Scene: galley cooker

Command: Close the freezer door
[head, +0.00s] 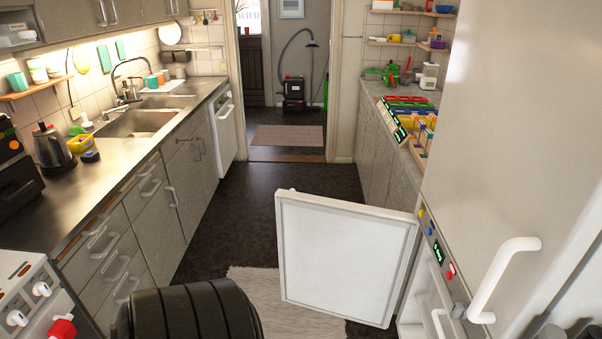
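The freezer door (345,258) is a white panel standing open into the aisle, its inner face toward me. It joins the lower part of the white fridge-freezer at its right edge. The freezer opening (428,300) shows in part to the right of the door, with a white handle-like shape inside it. Above it are a small green display and coloured buttons. The upper fridge door (520,130) is shut and has a white handle (503,280). Neither of my grippers shows in the head view.
A black ribbed rounded shape (190,312) fills the bottom centre-left. The left counter holds a sink (140,122) and a kettle (53,148); a cooker (35,290) stands at the lower left. A rug (275,300) lies on the floor. The dark aisle floor (255,195) is clear toward the doorway.

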